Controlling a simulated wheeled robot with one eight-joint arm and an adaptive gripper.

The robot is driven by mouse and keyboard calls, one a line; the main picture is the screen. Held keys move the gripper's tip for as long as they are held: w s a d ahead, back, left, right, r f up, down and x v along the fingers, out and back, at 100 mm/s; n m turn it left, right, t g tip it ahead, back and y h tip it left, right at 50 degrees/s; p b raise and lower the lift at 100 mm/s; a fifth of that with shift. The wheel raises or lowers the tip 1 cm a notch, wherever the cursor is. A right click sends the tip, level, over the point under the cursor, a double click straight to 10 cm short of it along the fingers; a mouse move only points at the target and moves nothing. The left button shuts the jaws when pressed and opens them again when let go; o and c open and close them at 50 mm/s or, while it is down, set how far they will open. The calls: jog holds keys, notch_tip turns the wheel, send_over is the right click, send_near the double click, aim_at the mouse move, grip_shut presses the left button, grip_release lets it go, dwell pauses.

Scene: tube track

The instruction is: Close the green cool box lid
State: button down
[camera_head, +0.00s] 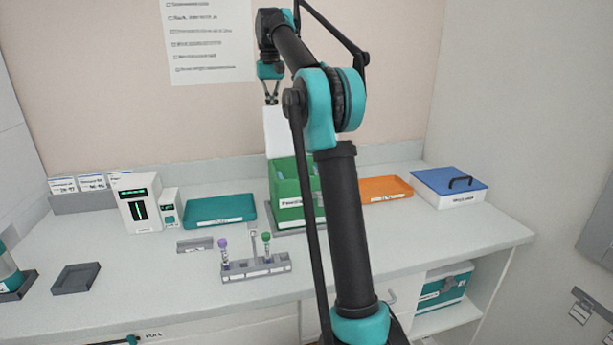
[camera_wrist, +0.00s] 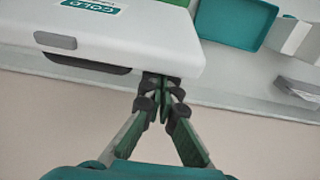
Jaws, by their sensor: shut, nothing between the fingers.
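The green cool box (camera_head: 290,185) stands at the back middle of the bench in the head view, partly hidden by my arm. Its white lid (camera_head: 279,133) stands raised, nearly upright, above the box's back. In the wrist view the white lid (camera_wrist: 130,45) fills the upper left, with a "COLD" label and a grey tab on it. My gripper (camera_head: 271,99) is shut and empty at the lid's top edge in the head view. In the wrist view its fingertips (camera_wrist: 163,82) are close to the lid's edge; I cannot tell whether they touch.
A teal tray (camera_head: 220,211) lies left of the box and an orange tray (camera_head: 384,190) right of it. A tube rack (camera_head: 256,268) with several tubes stands in front. A blue-lidded white box (camera_head: 448,187) is at the right. The wall is close behind.

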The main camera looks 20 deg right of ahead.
jog(key=s+r, duration=0.2)
jog(key=s, duration=0.5)
jog(key=shift+r, duration=0.25)
dwell(0.3)
jog(key=shift+s, duration=0.1)
jog(key=s, duration=0.4)
jog(key=shift+s+f, duration=0.15)
jog(key=shift+f, duration=0.1)
jog(key=shift+s, duration=0.1)
dwell(0.4)
jog(key=shift+s+f, duration=0.3)
jog(key=shift+s, duration=0.35)
jog(key=shift+s+f, duration=0.3)
jog(key=shift+s, duration=0.35)
jog(key=shift+s+f, duration=0.3)
jog(key=shift+s, duration=0.35)
